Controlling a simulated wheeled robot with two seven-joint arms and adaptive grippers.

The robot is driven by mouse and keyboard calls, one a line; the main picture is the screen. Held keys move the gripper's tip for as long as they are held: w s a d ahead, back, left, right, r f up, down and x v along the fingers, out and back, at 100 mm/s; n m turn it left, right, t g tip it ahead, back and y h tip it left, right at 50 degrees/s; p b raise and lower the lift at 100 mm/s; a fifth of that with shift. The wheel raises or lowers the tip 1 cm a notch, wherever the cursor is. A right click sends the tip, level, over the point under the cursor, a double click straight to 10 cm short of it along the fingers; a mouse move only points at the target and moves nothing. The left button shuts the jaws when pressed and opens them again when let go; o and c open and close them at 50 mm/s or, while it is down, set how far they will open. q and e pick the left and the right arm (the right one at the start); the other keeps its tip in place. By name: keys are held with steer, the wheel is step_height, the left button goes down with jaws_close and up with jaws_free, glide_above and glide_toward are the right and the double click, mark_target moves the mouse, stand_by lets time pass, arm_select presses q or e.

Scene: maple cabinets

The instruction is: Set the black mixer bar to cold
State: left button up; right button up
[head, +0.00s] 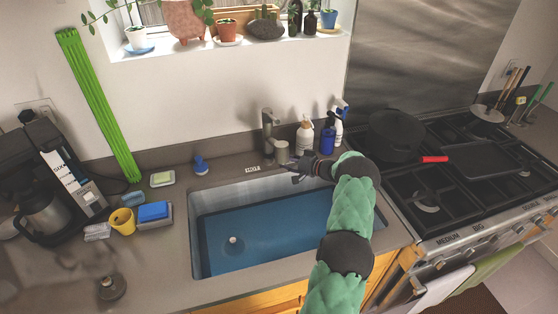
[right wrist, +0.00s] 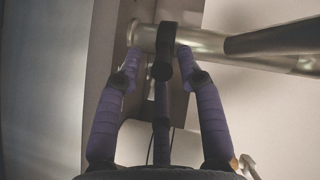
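The metal faucet (head: 268,135) stands behind the sink, and its short metal mixer body (head: 281,152) shows beside it. In the right wrist view the black mixer bar (right wrist: 163,52) comes off the metal tube (right wrist: 145,37) and lies between my fingertips. My right gripper (head: 294,168) is at the mixer, over the sink's back edge. In the right wrist view the purple fingers (right wrist: 159,62) stand apart on either side of the bar, with gaps visible. The bar is hard to make out in the head view. A small white label (head: 252,169) near the faucet seems to read HOT. My left gripper is not seen.
The blue-bottomed sink (head: 194,232) lies below my right arm. Soap bottles (head: 305,135) stand just right of the faucet. The stove with a black pan (head: 395,135) is at the right, a coffee maker (head: 45,190) at the left.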

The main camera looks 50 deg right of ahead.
steer(key=v, duration=0.7)
steer(key=shift+s, duration=0.4)
